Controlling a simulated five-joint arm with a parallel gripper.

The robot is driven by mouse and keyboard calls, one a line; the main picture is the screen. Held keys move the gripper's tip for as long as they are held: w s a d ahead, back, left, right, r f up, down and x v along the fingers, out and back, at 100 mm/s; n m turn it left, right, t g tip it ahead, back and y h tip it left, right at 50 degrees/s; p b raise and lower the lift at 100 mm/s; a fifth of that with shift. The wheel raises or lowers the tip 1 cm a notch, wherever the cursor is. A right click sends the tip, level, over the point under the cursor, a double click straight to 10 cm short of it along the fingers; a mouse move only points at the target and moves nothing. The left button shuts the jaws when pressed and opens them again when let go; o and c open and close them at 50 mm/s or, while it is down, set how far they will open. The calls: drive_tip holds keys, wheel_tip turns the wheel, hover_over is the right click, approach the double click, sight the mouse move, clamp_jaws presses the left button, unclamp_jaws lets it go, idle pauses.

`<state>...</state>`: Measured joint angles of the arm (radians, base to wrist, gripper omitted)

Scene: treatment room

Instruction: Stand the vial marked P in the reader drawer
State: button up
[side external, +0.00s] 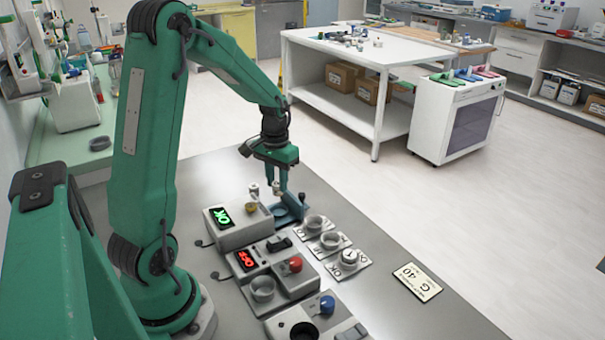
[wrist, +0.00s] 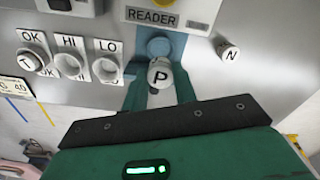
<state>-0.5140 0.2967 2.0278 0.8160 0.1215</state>
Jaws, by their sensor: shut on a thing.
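My gripper (side external: 279,186) is shut on the white-capped vial marked P (wrist: 158,74), which also shows small in the side view (side external: 277,189). The blue reader drawer (wrist: 174,52) is pulled out from the reader, and its round socket (wrist: 159,47) shows empty just beyond the vial's cap. In the side view the drawer (side external: 291,210) lies below my fingers. The vial looks upright, above the drawer's outer end rather than over the socket. Its lower part is hidden, so its exact height cannot be told.
The reader (side external: 233,227) shows a green OK. A vial marked N (wrist: 229,52) stands right of the drawer in the wrist view. Left of it are cups marked LO (wrist: 106,69), HI (wrist: 70,66) and OK, the last holding vial T (wrist: 31,62).

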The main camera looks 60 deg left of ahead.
sight(277, 184)
drive_tip(key=shift+f, duration=2.65)
drive_tip(key=shift+f, duration=0.6)
drive_tip(key=o, duration=0.7)
drive_tip(key=shift+r, duration=0.2)
drive_tip(key=shift+r, duration=5.3)
